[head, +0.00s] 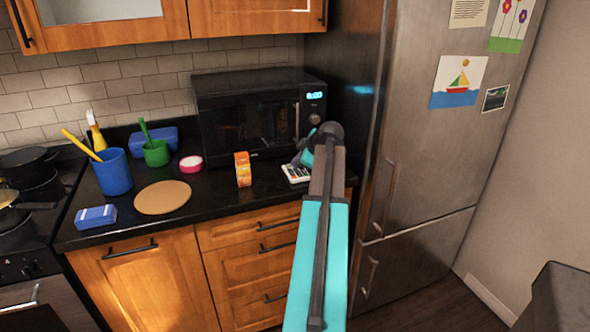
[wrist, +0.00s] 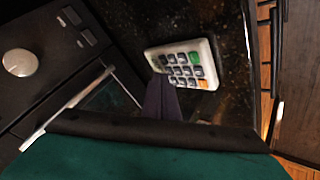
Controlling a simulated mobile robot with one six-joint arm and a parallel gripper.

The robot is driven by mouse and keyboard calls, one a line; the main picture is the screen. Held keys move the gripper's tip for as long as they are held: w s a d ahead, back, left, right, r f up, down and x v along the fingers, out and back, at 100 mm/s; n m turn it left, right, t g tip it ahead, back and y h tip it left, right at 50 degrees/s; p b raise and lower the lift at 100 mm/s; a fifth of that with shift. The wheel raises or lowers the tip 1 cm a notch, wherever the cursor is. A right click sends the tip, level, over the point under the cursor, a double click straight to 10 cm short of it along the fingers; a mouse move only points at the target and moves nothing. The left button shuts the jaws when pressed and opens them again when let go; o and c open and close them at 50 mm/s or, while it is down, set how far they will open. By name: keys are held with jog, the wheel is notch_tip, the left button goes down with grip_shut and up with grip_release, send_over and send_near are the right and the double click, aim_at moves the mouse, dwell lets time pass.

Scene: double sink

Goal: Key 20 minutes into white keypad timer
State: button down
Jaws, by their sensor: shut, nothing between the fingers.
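The white keypad timer (head: 296,173) lies flat on the black counter in front of the microwave's right end. In the wrist view the timer (wrist: 208,52) shows dark keys, with a green key and an orange key on its right side. Its left end, where a display might be, is partly hidden and too small to read. My gripper (wrist: 160,85) is shut and empty, with its tips over or beside the timer's lower left edge. I cannot tell whether they touch it. In the head view my arm hides most of the gripper (head: 306,158).
The black microwave (head: 246,110) stands close behind, and the steel fridge (head: 425,140) rises to the right. An orange carton (head: 243,169) stands left of the timer. A pink-lidded tub (head: 191,165), green cup (head: 156,153), blue cup (head: 113,172) and round board (head: 163,197) are farther left.

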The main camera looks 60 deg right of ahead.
aim_at(297, 169)
jog(key=shift+f, duration=0.2)
dwell(0.3)
jog(key=shift+r, duration=0.75)
jog(key=shift+r, duration=0.15)
jog(key=shift+r+p, duration=1)
jog(key=shift+r, duration=1.3)
jog(key=shift+r, duration=0.1)
dwell(0.9)
